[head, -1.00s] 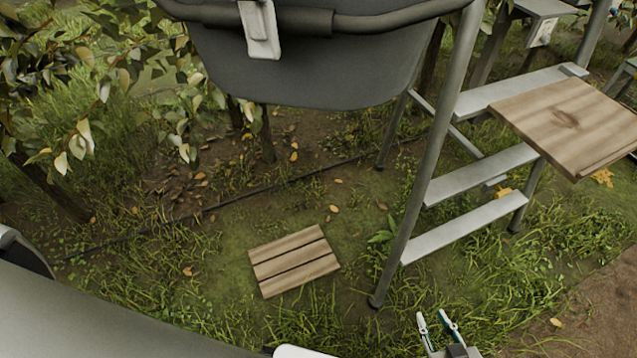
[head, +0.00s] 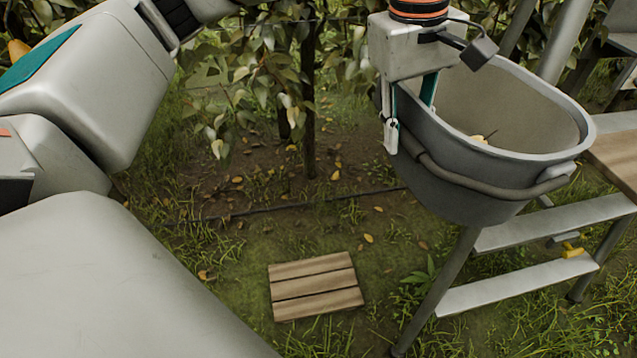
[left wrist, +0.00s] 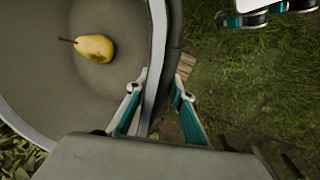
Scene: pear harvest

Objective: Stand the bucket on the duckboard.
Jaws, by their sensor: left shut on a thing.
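The grey bucket (head: 465,185) hangs about upright at the right of the head view, above the ground and in front of the ladder. My left gripper (head: 408,108) is shut on its rim, one finger inside and one outside. The left wrist view shows the rim (left wrist: 160,75) between the fingers (left wrist: 157,92). A yellow pear (left wrist: 95,48) lies in the bucket. The wooden duckboard (head: 316,286) lies flat on the ground, below and left of the bucket, with nothing on it. My right gripper (left wrist: 265,14) shows partly at the top right of the left wrist view; its opening is unclear.
A metal stepladder (head: 520,285) stands behind and below the bucket on the right, with a wooden board (head: 617,162) beside it. Leafy plants (head: 265,85) and a dark hose (head: 290,207) lie beyond the duckboard. Grass around the duckboard is clear.

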